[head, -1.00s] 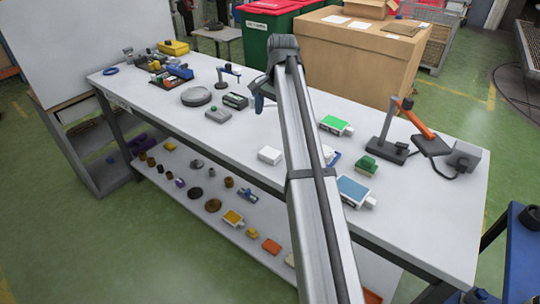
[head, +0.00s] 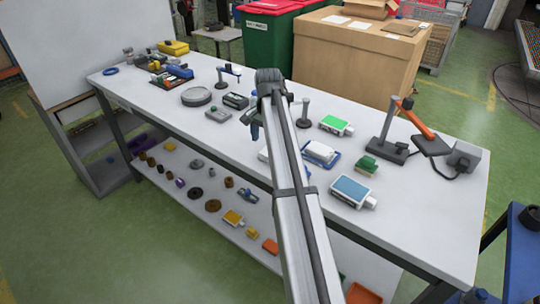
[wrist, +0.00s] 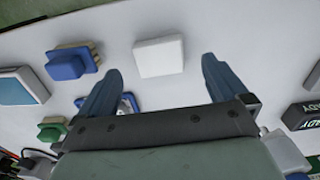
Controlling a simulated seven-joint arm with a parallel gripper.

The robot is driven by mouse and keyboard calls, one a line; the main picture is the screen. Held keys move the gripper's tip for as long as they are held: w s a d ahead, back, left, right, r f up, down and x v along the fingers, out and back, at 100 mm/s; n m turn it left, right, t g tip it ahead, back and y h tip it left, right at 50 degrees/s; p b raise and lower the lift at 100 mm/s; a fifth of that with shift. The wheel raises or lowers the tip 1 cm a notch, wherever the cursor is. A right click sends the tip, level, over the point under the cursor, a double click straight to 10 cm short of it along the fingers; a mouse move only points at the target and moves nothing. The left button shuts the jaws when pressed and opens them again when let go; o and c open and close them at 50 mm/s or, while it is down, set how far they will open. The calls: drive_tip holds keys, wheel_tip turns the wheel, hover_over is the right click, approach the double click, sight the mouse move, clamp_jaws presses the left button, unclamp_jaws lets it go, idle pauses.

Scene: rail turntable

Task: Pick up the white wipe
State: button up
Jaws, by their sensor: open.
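The white wipe, a plain white block (wrist: 159,56), lies flat on the table in the wrist view, ahead of my fingertips and between their lines. In the head view the white wipe (head: 263,154) is mostly hidden behind my arm. My gripper (wrist: 156,78) is open and empty, with its blue fingers spread wider than the block. In the head view my gripper (head: 252,122) hangs above the table, beyond the block, partly hidden by my arm.
A blue block with a tan base (wrist: 70,63) lies left of the wipe. A blue tray (head: 334,160) holding a white piece, a green block (head: 367,165) and a blue-faced device (head: 352,190) stand right of my arm. A dark box (head: 235,100) stands left.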

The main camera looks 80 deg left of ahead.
drive_tip(key=shift+w+a+f, duration=0.15)
drive_tip(key=shift+f, duration=1.1)
drive_tip(key=shift+w+a+f, duration=0.1)
drive_tip(key=shift+a+f, duration=0.05)
drive_tip(key=shift+f, duration=1.1)
drive_tip(key=shift+c, duration=0.4)
drive_tip(key=c, duration=1)
wheel_tip(320, 180, up, 10)
